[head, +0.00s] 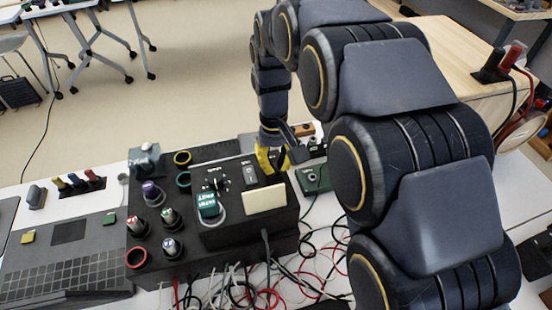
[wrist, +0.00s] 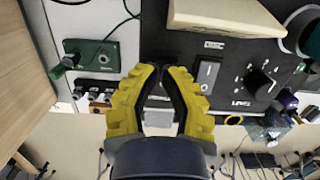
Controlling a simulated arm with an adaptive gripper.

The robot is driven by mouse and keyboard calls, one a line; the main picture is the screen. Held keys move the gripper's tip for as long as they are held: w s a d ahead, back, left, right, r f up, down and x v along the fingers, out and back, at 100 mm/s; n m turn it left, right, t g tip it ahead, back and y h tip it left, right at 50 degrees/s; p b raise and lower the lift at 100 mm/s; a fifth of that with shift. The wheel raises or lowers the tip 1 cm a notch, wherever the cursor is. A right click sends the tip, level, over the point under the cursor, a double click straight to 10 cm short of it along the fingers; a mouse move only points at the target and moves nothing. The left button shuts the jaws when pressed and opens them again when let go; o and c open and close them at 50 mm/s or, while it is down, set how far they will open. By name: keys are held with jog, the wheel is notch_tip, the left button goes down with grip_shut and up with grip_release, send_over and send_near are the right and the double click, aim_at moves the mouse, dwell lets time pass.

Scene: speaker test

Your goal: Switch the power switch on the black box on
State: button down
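The black box (head: 285,222) stands on the white table, with a dark rocker switch (head: 250,176) on its top face. In the wrist view the switch (wrist: 208,75) is a grey rocker with a white mark, just right of my fingertips. I cannot tell its position for sure. My gripper (head: 273,157) has yellow fingers with black pads. In the wrist view my gripper (wrist: 163,68) has its tips drawn together, with nothing seen held between them. The tips are over the box's edge beside the switch; contact cannot be told.
A cream block (head: 264,201), a black knob (wrist: 259,83) and a teal-topped control (head: 208,205) surround the switch. A green module (head: 314,178) lies right of the box. Loose cables (head: 310,255) tangle in front. A laptop-like device (head: 75,265) is at left.

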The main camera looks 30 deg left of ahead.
jog(key=shift+s+d+f+t+y, duration=0.15)
jog(key=shift+f+t+y, duration=0.2)
jog(key=shift+t+y, duration=0.05)
jog(key=shift+s+d+f+t+y, duration=0.15)
jog(key=shift+f+t+y, duration=0.15)
jog(key=shift+t+y, duration=0.5)
